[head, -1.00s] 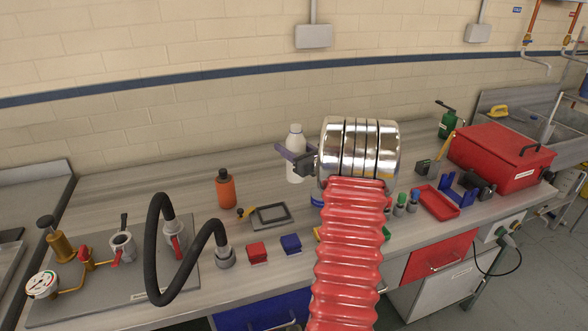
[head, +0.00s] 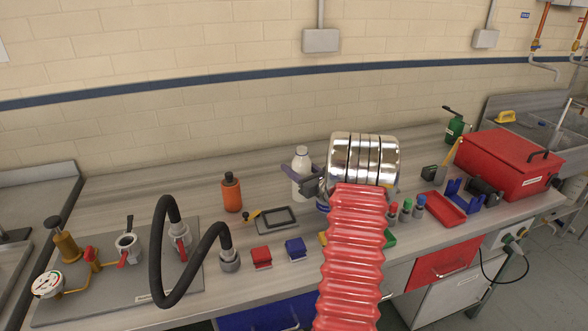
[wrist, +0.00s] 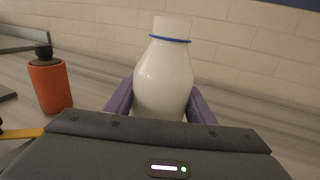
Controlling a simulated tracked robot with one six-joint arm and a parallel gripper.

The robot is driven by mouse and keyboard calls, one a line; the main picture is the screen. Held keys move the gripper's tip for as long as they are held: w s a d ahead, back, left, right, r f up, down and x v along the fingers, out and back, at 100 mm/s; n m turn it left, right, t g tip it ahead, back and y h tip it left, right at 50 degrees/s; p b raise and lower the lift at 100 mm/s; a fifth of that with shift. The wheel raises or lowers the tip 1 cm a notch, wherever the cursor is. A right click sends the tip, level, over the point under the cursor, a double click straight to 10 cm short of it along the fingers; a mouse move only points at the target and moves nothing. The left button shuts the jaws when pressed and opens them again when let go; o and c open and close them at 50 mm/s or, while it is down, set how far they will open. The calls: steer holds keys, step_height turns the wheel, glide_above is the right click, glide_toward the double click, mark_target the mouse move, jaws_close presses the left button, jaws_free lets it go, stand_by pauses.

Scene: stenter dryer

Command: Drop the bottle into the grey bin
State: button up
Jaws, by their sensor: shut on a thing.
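The white bottle (head: 301,165) stands upright towards the back of the bench, left of my chrome wrist in the head view. In the wrist view the bottle (wrist: 164,80) has a white cap with a blue ring under it. The purple fingers of my gripper (wrist: 160,108) are on both sides of its body, shut on it. In the head view my gripper (head: 299,172) is partly hidden by my own wrist. Whether the bottle's base touches the bench is hidden. I see no grey bin in either view.
An orange bottle (head: 231,192) stands to the left, also in the wrist view (wrist: 49,84). A framed black panel (head: 277,219), red block (head: 261,257) and blue block (head: 296,249) lie in front. A black hose (head: 163,250) arches at left. A red toolbox (head: 510,162) stands right.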

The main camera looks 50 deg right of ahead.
mark_target(308, 174)
steer(key=o, duration=1.2)
steer(key=v, duration=1.2)
steer(key=shift+r, duration=0.1)
